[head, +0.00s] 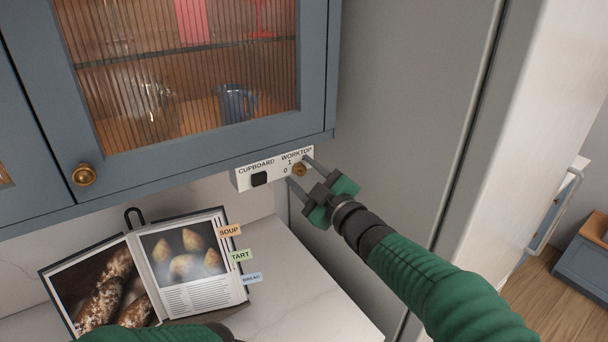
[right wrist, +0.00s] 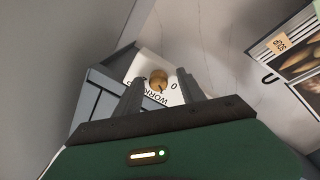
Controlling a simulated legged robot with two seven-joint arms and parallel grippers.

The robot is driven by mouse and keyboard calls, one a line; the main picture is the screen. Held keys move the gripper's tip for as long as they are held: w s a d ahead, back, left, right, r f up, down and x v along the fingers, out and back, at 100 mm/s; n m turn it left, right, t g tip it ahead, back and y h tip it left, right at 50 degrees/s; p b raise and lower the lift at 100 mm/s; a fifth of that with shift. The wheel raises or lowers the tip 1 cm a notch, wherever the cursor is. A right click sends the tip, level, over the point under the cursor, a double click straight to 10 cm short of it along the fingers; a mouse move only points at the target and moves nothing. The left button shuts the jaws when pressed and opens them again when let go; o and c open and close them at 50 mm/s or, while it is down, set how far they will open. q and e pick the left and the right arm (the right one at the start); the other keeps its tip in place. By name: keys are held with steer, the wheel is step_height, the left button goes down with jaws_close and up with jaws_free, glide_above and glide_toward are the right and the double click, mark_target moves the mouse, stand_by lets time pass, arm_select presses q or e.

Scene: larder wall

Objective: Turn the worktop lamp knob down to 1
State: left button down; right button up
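The worktop lamp knob (head: 299,170) is a small round brass knob on a white switch panel (head: 241,181) under the wall cupboard. The panel reads CUPBOARD and WORKTOP, with 1 and 0 beside the knob. My right gripper (head: 298,170) is open, with its fingers on either side of the knob. In the right wrist view the knob (right wrist: 158,79) shows between the spread fingertips, with gaps on both sides. A dark pointer mark shows on the knob, but I cannot tell its exact setting. The left gripper is not visible; only a piece of my green arm shows at the bottom.
The blue cupboard (head: 221,136) with a ribbed glass door hangs above. An open cookbook (head: 190,262) with tabs stands on the pale worktop (head: 315,292). A tall grey panel (head: 415,120) rises at the right.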

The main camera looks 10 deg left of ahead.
steer(key=shift+r, duration=0.1)
steer(key=shift+s+d, duration=0.2)
steer(key=shift+s, duration=0.05)
arm_select(q)
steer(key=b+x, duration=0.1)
steer(key=b, duration=0.1)
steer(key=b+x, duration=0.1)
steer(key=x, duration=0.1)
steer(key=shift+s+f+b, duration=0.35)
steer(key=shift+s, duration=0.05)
arm_select(e)
steer(key=v, duration=1.6)
